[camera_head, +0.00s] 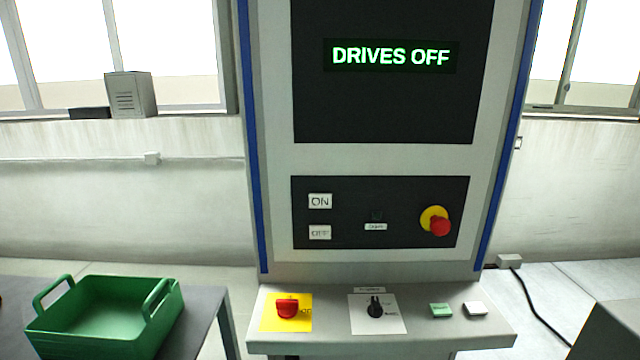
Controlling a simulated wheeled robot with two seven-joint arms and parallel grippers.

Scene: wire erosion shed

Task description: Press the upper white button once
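The upper white button (320,201), marked ON, sits on the left of the dark control panel (340,225) on the machine's upright front. A second white button (320,232), marked OFF, is directly below it. The screen (390,56) above reads DRIVES OFF in green-white letters. Neither of my grippers shows in the head view, so nothing touches the buttons.
A red knob on yellow (436,221) juts out at the panel's right. The shelf below carries a red switch (287,308), a black rotary knob (375,307), a green button (441,310) and a white one (475,309). A green crate (128,325) stands on the left table.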

